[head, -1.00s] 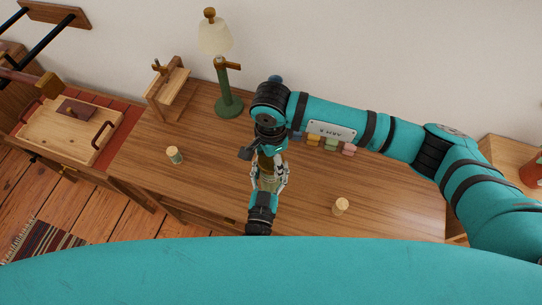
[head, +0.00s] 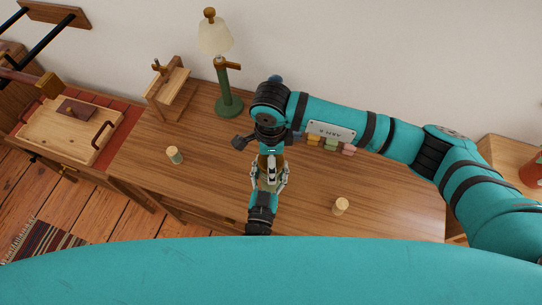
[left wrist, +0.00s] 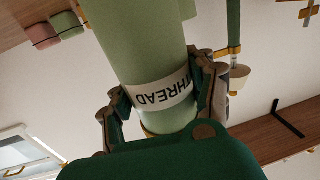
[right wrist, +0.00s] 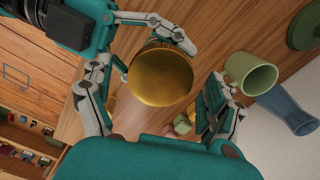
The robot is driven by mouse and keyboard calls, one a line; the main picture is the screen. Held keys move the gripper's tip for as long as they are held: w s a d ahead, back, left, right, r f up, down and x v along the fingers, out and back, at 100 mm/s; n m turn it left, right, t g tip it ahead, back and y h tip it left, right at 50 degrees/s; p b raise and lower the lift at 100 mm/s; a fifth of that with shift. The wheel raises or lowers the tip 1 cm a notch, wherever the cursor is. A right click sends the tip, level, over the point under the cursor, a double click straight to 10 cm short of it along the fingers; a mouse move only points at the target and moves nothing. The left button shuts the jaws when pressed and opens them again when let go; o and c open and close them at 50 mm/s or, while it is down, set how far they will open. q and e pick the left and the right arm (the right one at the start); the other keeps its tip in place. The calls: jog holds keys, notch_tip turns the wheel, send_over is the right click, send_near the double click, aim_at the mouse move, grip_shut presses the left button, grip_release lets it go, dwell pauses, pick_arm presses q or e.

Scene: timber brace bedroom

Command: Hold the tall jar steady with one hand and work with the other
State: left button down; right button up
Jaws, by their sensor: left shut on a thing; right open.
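The tall jar is pale green with a white THREAD label and fills the middle of the left wrist view (left wrist: 140,45). In the head view it is mostly hidden between my grippers. My left gripper (left wrist: 158,92) is shut around the jar at the label; it also shows in the head view (head: 270,180). The jar's round gold lid (right wrist: 160,77) faces the right wrist camera. My right gripper (right wrist: 166,78) is open, with a finger on either side of the lid. Whether its fingers touch the lid is unclear. The right arm comes down over the jar from above.
Two small cork-topped jars stand on the wooden desk (head: 215,165), one left (head: 174,155) and one right (head: 341,206). A green lamp (head: 226,85) and a small wooden stand (head: 168,92) are at the back left. Coloured blocks (head: 331,144) lie beside my right arm.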

notch_tip(320, 180, up, 12)
dwell(0.4)
pick_arm(q)
jog(key=shift+c, duration=1.7)
grip_release()
jog(key=s+a, duration=0.2)
jog(key=s, duration=0.9)
jog(key=shift+s, duration=0.4)
jog(key=shift+s+a, duration=0.1)
pick_arm(e)
jog(key=shift+f, duration=0.1)
